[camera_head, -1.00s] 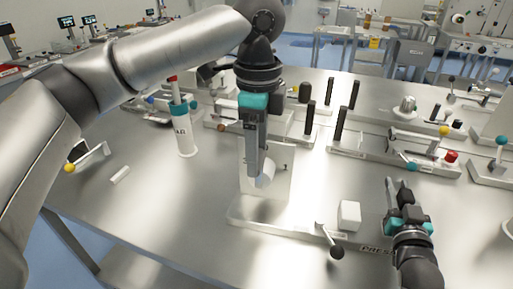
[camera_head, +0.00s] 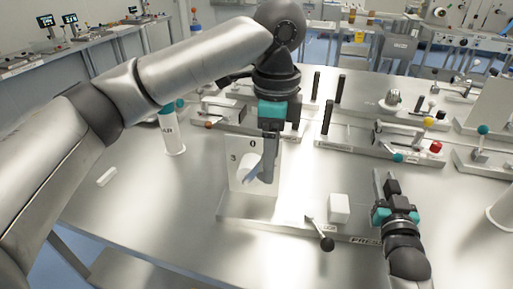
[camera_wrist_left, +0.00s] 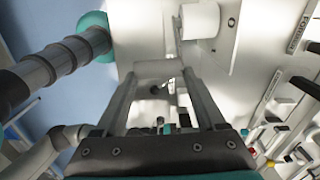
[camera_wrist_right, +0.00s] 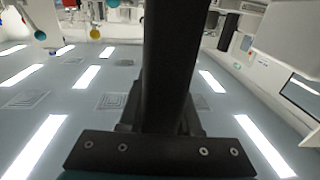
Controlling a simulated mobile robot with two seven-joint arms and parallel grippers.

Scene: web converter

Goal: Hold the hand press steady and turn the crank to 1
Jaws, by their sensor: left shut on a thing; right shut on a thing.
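The hand press has a flat metal base (camera_head: 285,216) with a lettered front edge and an upright white dial plate (camera_head: 237,178). The marks 0 and 3 show on the plate; my left gripper covers its right part. My left gripper (camera_head: 268,180) points down in front of the plate, shut on the crank. In the left wrist view the crank's pale handle (camera_wrist_left: 158,70) lies across the fingertips, beside a white round hub (camera_wrist_left: 200,20). My right gripper (camera_head: 386,180) is at the base's right end. In the right wrist view it is shut on a black upright post (camera_wrist_right: 168,65).
A small lever with a black knob (camera_head: 327,244) and a white block (camera_head: 339,208) are on the base. Other fixtures with black posts (camera_head: 327,117) fill the back and right. The table's left front is mostly clear.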

